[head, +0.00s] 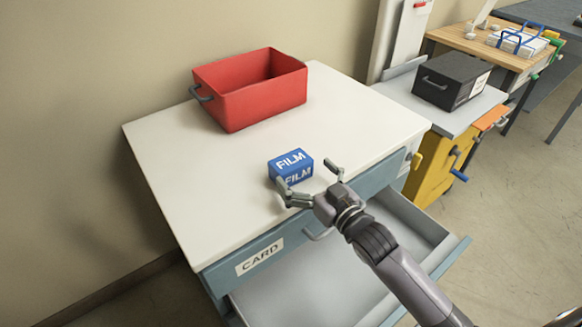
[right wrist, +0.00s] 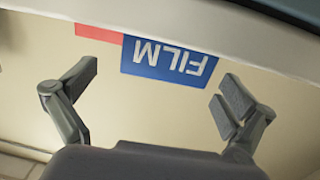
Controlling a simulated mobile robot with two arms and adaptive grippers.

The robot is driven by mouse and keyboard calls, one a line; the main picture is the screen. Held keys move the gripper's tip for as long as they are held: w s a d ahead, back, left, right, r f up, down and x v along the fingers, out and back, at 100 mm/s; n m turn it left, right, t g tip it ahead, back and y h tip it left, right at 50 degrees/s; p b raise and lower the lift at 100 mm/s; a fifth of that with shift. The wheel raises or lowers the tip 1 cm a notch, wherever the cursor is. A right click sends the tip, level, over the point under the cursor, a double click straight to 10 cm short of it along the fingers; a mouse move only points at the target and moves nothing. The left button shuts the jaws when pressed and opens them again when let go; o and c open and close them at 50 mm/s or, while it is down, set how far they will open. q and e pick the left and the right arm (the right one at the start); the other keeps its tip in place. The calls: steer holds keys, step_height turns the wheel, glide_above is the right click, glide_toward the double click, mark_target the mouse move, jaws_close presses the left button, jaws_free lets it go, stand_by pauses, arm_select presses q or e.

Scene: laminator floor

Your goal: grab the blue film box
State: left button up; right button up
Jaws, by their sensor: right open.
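The blue film box (head: 291,165), marked FILM in white, sits on the white top of the cabinet near its front edge. My right gripper (head: 309,181) is open just in front of the box, with its fingers spread to either side and the box ahead of them. In the right wrist view the blue film box (right wrist: 168,60) shows upside down, beyond and between the open fingertips of the right gripper (right wrist: 160,85). I cannot tell whether either finger touches it. My left gripper is not in view.
A red bin (head: 250,92) stands behind the box on the cabinet top (head: 180,150). A black case (head: 452,80) sits on a grey surface at the right. The cabinet top left of the box is clear.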

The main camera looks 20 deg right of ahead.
mark_target(284, 155)
steer(key=x, duration=0.4)
steer(key=shift+s+a+r+p, duration=0.1)
steer(key=shift+a+r+p, duration=0.2)
steer(key=shift+r, duration=0.05)
steer(key=shift+w+a+f, duration=0.1)
steer(key=shift+w+a, duration=0.05)
steer(key=shift+w, duration=0.3)
steer(key=shift+c, duration=0.5)
steer(key=c, duration=1.2)
steer(key=shift+c, duration=0.5)
